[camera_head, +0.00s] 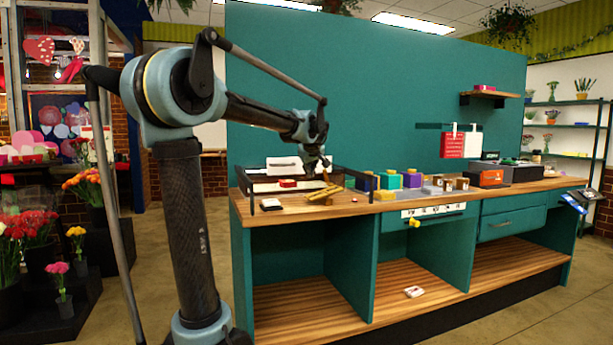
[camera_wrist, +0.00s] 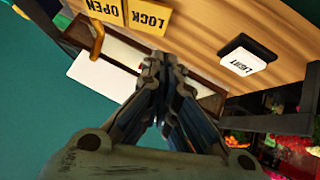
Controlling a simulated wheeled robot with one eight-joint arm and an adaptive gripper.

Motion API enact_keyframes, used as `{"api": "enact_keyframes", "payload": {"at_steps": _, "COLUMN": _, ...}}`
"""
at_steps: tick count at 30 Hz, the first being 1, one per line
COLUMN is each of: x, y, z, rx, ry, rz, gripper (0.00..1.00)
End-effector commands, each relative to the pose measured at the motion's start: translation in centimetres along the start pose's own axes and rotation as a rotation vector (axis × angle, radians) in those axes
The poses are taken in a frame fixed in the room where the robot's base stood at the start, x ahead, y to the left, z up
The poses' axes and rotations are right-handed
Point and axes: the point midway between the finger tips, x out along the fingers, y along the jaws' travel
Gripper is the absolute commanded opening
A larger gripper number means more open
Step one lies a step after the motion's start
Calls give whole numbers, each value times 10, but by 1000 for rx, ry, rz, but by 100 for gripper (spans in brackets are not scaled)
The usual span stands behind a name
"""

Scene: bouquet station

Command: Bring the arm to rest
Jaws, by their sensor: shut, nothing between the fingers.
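My arm reaches out over the left end of the wooden-topped counter (camera_head: 440,196). My gripper (camera_head: 314,172) is above the counter, near a dark tray (camera_head: 255,186) with white paper. In the wrist view my gripper (camera_wrist: 163,65) has its fingers together with nothing between them. Behind the fingertips lie the tray and a white sheet (camera_wrist: 100,77). I cannot tell the exact height of the fingers above the counter.
Yellow plates reading OPEN (camera_wrist: 104,10) and LOCK (camera_wrist: 150,15), and a LIGHT switch (camera_wrist: 246,57), lie near my gripper. Coloured boxes (camera_head: 388,181) stand to the right. A teal wall (camera_head: 380,90) rises behind. Flower buckets (camera_head: 30,235) stand left.

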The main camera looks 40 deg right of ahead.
Motion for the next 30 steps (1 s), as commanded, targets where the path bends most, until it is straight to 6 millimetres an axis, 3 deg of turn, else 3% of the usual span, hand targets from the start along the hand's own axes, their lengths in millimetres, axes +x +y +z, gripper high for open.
{"api": "enact_keyframes", "payload": {"at_steps": 14, "x": 0, "y": 0, "z": 0, "rx": 0, "ry": 0, "rz": -1, "gripper": 0}}
{"api": "enact_keyframes", "payload": {"at_steps": 17, "x": 0, "y": -12, "z": -1, "rx": -1, "ry": -2, "rz": -13, "gripper": 0}}
{"api": "enact_keyframes", "payload": {"at_steps": 20, "x": -1, "y": -46, "z": -3, "rx": -3, "ry": -11, "rz": -49, "gripper": 0}}
{"api": "enact_keyframes", "payload": {"at_steps": 25, "x": -9, "y": -138, "z": 2, "rx": -8, "ry": -45, "rz": -144, "gripper": 0}}
{"api": "enact_keyframes", "payload": {"at_steps": 30, "x": -24, "y": -229, "z": 21, "rx": -14, "ry": -96, "rz": -233, "gripper": 0}}
